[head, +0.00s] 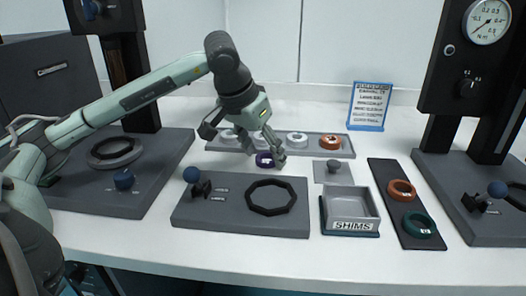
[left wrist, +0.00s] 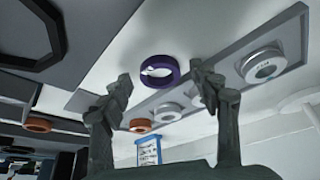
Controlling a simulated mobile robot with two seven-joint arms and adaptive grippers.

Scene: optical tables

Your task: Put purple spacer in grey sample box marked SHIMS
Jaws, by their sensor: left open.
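The purple spacer (head: 265,159) is a ring lying flat on the white table, just in front of the grey rack. In the left wrist view the purple spacer (left wrist: 159,68) lies ahead of and between my spread fingers, apart from both. My left gripper (head: 243,145) is open and empty, above and beside the spacer; its fingers also show in the left wrist view (left wrist: 160,90). The grey sample box marked SHIMS (head: 350,208) stands open on the table right of centre, and its inside looks empty. My right gripper is not in view.
A long rack (head: 316,148) with several white rings and an orange ring is behind the spacer. A plate with a black octagonal ring (head: 271,197) lies left of the box. A dark tray (head: 409,225) with two rings lies right of it. A blue sign (head: 369,107) stands behind.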

